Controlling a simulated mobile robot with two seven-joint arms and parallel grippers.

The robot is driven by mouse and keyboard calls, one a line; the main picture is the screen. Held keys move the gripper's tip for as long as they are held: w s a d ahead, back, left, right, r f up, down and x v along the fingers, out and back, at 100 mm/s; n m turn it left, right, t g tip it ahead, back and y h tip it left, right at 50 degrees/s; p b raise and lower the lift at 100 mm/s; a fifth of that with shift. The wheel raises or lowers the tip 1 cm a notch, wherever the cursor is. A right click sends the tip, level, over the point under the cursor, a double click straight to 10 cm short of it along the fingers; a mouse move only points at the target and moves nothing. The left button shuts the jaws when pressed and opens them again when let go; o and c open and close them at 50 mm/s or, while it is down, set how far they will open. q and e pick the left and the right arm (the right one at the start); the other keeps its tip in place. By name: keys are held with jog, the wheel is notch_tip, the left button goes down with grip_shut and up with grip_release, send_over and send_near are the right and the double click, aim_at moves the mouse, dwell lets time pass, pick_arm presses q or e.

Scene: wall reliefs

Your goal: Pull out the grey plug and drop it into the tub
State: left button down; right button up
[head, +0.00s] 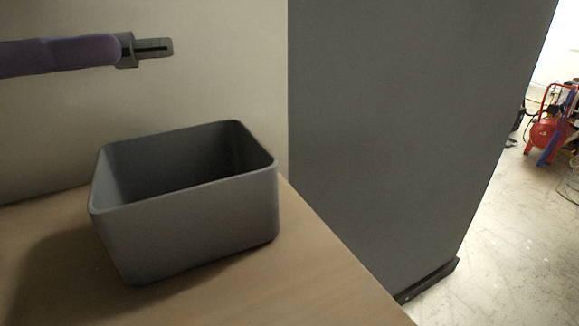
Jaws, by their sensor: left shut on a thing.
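The tub (195,222) is a grey, open-topped box standing upright on the wooden table top. The part of its inside that shows looks empty, but its near floor is hidden by the front wall. My left gripper (156,47) comes in from the upper left on a purple arm and points right. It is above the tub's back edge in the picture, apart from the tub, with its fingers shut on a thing. I take this to be the grey plug, but its outline can hardly be told from the grey fingers. My right gripper is not in view.
A pale wall (225,80) stands behind the tub. A tall dark grey panel (400,120) stands to the right, past the edge of the wooden table (330,290). A red machine (548,132) stands far off on the pale floor. The table's front right is clear.

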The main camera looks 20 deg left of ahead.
pick_arm(q)
jog(key=shift+f, duration=0.7)
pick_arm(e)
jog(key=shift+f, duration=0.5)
pick_arm(q)
jog(key=c, duration=0.7)
grip_release()
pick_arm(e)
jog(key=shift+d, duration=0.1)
pick_arm(q)
jog(key=shift+s+a+b, duration=0.25)
jog(key=shift+a+b, duration=0.05)
jog(key=shift+a, duration=0.1)
jog(key=b+v, duration=0.1)
jog(key=v, duration=0.8)
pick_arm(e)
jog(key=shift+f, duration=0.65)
